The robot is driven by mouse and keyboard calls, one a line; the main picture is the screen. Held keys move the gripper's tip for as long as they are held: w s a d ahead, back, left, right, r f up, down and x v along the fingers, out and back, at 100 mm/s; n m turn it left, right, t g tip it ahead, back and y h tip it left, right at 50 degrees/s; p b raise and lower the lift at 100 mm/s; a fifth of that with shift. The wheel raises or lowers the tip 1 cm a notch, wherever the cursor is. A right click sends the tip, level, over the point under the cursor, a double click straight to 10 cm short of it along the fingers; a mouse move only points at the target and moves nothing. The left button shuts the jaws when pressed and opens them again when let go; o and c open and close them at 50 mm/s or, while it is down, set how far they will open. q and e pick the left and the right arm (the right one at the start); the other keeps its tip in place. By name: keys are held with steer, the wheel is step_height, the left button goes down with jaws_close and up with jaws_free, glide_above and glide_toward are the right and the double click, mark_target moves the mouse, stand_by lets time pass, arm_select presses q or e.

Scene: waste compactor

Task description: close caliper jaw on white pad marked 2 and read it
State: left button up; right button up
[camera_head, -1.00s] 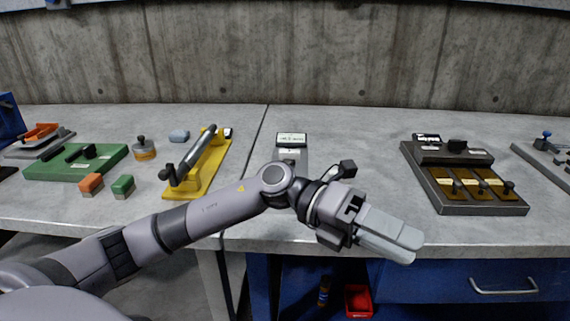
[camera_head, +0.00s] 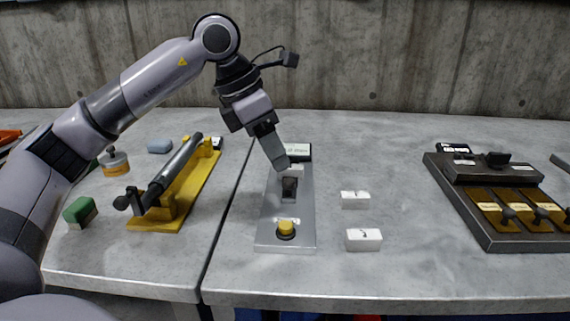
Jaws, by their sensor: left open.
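The caliper (camera_head: 271,232) is a long grey plate on the bench in front of me. It has a display block (camera_head: 297,151) at its far end, a black jaw piece (camera_head: 289,187) along its middle and a yellow button (camera_head: 286,227) near its front end. Two white pads lie apart from it on its right: a front pad (camera_head: 364,239) and a back pad (camera_head: 355,199). Each has a small dark mark, too small to read surely. My left gripper (camera_head: 281,165) points down over the far half of the plate, open and empty, partly hiding the display. My right gripper is out of view.
A dark box with brown panels (camera_head: 470,173) stands at the right. The bench between pads and box is clear.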

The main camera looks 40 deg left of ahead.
mark_target(288, 180)
arm_select(q)
steer(key=x, duration=0.4)
steer(key=a+b+x, duration=0.1)
steer(key=x, duration=0.1)
steer(key=shift+w+d+f, duration=0.15)
steer(key=shift+w+f, duration=0.25)
steer(key=shift+w, duration=0.05)
jaws_close()
